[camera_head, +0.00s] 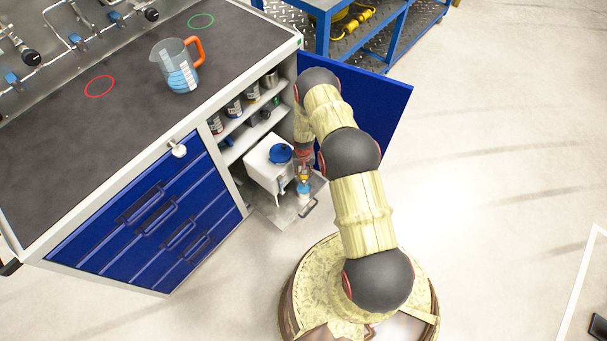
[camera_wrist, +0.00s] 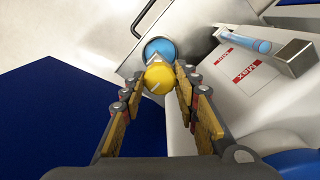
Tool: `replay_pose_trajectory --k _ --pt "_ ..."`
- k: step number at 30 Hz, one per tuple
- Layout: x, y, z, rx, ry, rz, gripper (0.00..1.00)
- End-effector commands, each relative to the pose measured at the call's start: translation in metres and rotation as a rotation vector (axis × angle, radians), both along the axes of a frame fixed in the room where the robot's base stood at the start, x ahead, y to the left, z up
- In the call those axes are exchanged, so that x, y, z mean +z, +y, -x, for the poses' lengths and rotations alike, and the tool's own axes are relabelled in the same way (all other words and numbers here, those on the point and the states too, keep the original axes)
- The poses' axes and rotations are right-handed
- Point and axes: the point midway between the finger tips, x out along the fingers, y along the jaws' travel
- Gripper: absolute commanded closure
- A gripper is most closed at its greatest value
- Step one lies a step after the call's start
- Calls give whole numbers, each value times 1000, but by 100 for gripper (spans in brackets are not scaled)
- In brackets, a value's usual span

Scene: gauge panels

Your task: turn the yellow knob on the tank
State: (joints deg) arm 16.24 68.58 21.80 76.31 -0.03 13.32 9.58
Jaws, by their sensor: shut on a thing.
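The white tank (camera_head: 262,166) with a blue cap (camera_head: 280,153) stands inside the open cabinet, on a pull-out shelf. In the wrist view the tank (camera_wrist: 262,92) shows a level tube with blue liquid and red MAX marks. The yellow knob (camera_wrist: 160,78) has a pale line across its face. My gripper (camera_wrist: 158,77) is shut on the yellow knob, one finger on each side of it. In the head view my gripper (camera_head: 303,172) is beside the tank's front, and the knob is hard to make out there.
A round light-blue thing (camera_wrist: 160,48) shows just beyond the knob. The open blue cabinet door (camera_head: 375,105) stands behind my arm. A jug (camera_head: 180,70) with blue liquid stands on the worktop, between a red ring (camera_head: 99,87) and a green ring (camera_head: 201,21).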

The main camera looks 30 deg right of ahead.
Motion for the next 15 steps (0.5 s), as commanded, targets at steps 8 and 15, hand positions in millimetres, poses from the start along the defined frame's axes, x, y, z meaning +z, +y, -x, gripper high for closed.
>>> replay_pose_trajectory --k 8,15 --pt "0 0 0 -4 -1 0 95" --pt "0 0 0 -3 0 0 60"
